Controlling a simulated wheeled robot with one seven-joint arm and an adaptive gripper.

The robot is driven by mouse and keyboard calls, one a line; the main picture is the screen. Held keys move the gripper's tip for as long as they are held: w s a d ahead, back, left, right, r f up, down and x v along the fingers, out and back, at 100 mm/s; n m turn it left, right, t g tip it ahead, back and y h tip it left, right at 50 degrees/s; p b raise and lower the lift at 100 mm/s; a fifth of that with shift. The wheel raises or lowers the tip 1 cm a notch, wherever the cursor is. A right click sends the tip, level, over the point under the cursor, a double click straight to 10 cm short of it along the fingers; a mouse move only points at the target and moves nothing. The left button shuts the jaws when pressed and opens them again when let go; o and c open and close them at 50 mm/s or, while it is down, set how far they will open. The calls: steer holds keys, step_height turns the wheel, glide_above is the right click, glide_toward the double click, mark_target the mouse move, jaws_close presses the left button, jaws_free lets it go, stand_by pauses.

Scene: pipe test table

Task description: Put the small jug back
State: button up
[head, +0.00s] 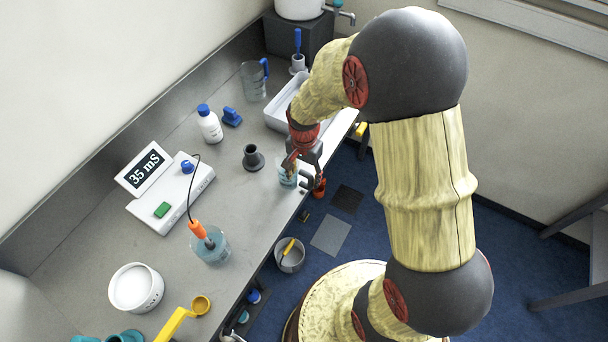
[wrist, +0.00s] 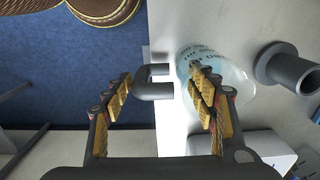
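The small jug (head: 287,178) is clear with bluish contents and a grey handle (head: 307,182). It stands at the table's front edge, its handle toward the edge. In the wrist view its body (wrist: 238,82) is partly hidden behind my right-hand finger. My gripper (head: 305,170) is over the jug. In the wrist view my gripper (wrist: 160,88) is open, its two fingers well apart. The grey handle (wrist: 153,92) shows between them, and neither finger visibly closes on it.
A grey stand (head: 253,158) is close beside the jug. A white tray (head: 276,117) lies behind it. A larger blue-handled jug (head: 254,82), a white bottle (head: 209,125), the meter (head: 170,197) and a beaker with a probe (head: 211,247) are further off. Blue floor lies beyond the edge.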

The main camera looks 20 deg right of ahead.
steer(key=shift+o, duration=1)
steer(key=shift+r, duration=0.5)
steer(key=s+a+r+n+t+p, duration=0.1)
steer(key=s+r+n, duration=0.15)
steer(key=r, duration=0.85)
steer(key=s+a+r+n+t+p, duration=0.1)
steer(key=s+r+n, duration=0.15)
steer(key=r, duration=0.85)
steer(key=s+a+r+n+t, duration=0.1)
steer(key=s+r+n+t, duration=0.2)
steer(key=s, duration=0.9)
step_height(320, 180, up, 4)
steer(key=n, duration=0.2)
steer(key=shift+s+a+r+n+t, duration=0.15)
steer(key=shift+s+n+t, duration=0.15)
steer(key=shift+n, duration=0.1)
steer(key=shift+w, duration=0.1)
